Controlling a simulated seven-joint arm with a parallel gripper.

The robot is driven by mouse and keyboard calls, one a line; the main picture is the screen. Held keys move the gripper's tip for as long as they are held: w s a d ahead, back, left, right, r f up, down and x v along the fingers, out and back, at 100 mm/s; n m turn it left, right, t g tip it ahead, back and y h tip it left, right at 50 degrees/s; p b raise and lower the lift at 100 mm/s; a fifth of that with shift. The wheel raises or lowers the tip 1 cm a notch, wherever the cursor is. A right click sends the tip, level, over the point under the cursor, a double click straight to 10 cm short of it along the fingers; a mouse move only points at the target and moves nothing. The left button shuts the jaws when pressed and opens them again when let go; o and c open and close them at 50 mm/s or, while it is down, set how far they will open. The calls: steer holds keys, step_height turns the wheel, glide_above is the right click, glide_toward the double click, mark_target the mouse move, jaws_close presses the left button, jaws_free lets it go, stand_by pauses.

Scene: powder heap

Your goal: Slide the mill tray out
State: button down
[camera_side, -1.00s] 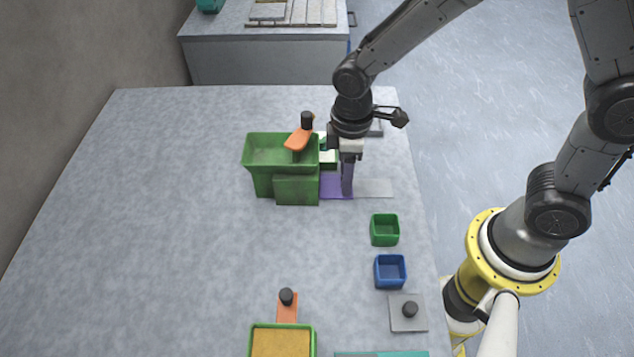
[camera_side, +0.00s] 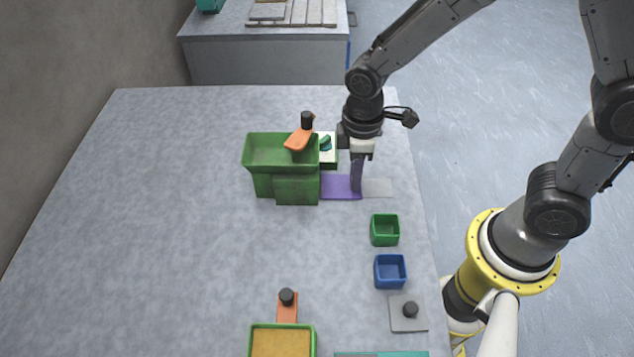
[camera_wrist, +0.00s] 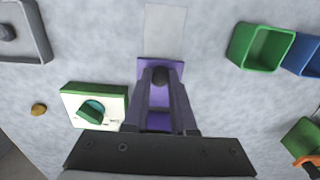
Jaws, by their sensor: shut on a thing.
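The green mill (camera_side: 283,185) stands near the table's middle, with an orange arm with a black knob (camera_side: 299,138) on top. The purple mill tray (camera_side: 338,187) sticks out of the mill's right side at table height. My gripper (camera_side: 356,190) points down at the tray's outer end. In the wrist view my gripper (camera_wrist: 160,78) is shut on the tray's dark knob, and purple tray (camera_wrist: 150,64) shows around the fingers. The tray's inner end is inside the mill.
A pale grey strip (camera_side: 379,188) lies just right of the tray. A white box with a green dial (camera_side: 328,150) stands behind the tray. Green (camera_side: 384,230) and blue (camera_side: 390,271) bins and a knobbed grey plate (camera_side: 408,313) stand in front, along the right edge.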

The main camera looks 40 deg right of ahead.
steer(key=shift+s+d+r, duration=0.1)
steer(key=shift+s+d, duration=2.85)
steer(key=shift+d, duration=0.05)
steer(key=c, duration=0.8)
jaws_free()
step_height(320, 180, up, 7)
steer(key=shift+r, duration=0.2)
steer(key=s+d+r+m+t, duration=0.4)
steer(key=s+r+m, duration=0.4)
steer(key=r, duration=0.3)
steer(key=shift+m+t, duration=0.5)
steer(key=shift+t, duration=0.3)
